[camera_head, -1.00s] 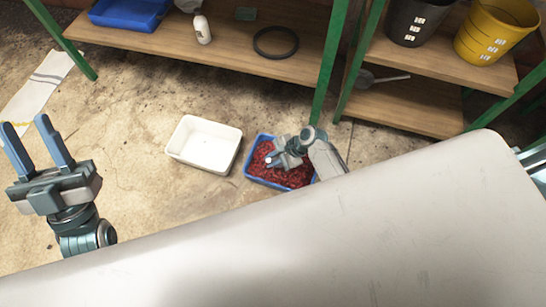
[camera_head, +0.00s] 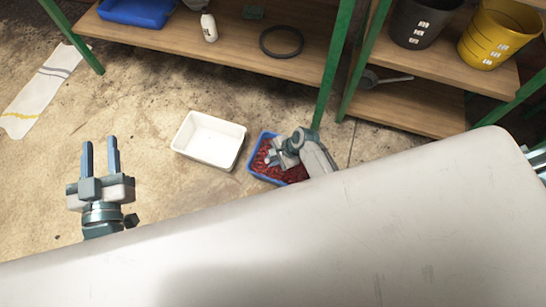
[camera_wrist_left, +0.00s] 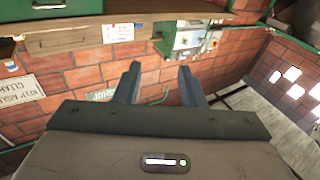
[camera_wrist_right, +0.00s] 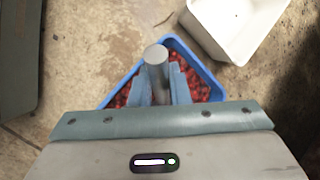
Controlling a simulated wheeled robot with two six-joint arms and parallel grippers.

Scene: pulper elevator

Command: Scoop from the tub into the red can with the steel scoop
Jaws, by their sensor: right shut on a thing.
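A blue tub (camera_head: 252,172) full of small red fruit (camera_head: 292,172) stands on the floor; it also shows in the right wrist view (camera_wrist_right: 199,66). My right gripper (camera_head: 272,157) is over this tub, pointing down. It is shut on a grey, round-ended handle, the steel scoop (camera_wrist_right: 156,56) by its look. The scoop's bowl is hidden, so I cannot tell how deep it sits in the fruit. My left gripper (camera_head: 100,142) is open and empty above the floor at the left. No red can is in view.
An empty white tub (camera_head: 209,139) stands just left of the blue tub. A wooden shelf (camera_head: 250,62) with green posts holds a bottle (camera_head: 209,27) and a black ring (camera_head: 281,41). A long-handled metal utensil (camera_head: 371,78) lies on the right shelf. A pale surface (camera_head: 300,240) fills the foreground.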

